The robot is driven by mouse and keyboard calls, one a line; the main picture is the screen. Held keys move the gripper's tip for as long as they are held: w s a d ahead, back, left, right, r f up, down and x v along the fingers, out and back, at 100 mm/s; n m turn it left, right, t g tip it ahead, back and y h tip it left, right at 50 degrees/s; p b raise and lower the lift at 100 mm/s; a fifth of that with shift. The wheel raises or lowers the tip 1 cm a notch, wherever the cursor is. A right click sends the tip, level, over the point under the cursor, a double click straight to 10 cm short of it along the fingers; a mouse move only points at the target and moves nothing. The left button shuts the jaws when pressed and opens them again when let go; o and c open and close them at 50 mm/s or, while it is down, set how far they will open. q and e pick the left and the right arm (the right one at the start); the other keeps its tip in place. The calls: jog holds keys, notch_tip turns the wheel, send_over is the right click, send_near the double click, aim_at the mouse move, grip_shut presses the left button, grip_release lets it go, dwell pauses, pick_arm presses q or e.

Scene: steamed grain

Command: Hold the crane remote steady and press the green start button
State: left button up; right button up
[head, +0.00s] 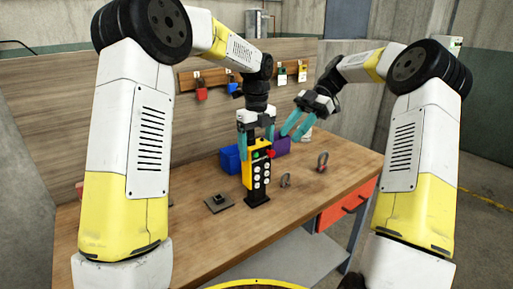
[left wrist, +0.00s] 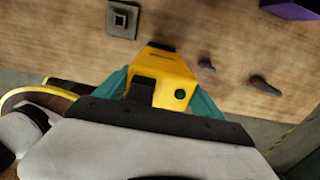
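The crane remote (head: 257,180) is a yellow and black box with rows of white buttons, a green button (head: 257,155) and a red knob near its top. It is upright at the bench; I cannot tell whether its base touches the wood. My left gripper (head: 257,144) points down with teal fingers on both sides of the remote's top, shut on it. The left wrist view shows the yellow top (left wrist: 165,66) between the fingers, with a green round button (left wrist: 180,94). My right gripper (head: 297,125) is open and empty, up and to the right of the remote.
The wooden bench (head: 215,240) holds a square plate with a black block (head: 219,203), a blue bin (head: 230,158), a purple bin (head: 282,145) and two shackles (head: 322,161). Padlocks hang on the back board (head: 200,92). The bench front is clear.

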pick_arm(q)
jog(key=c, duration=1.1)
jog(key=shift+c, duration=0.6)
pick_arm(e)
jog(key=shift+c, duration=0.8)
grip_shut()
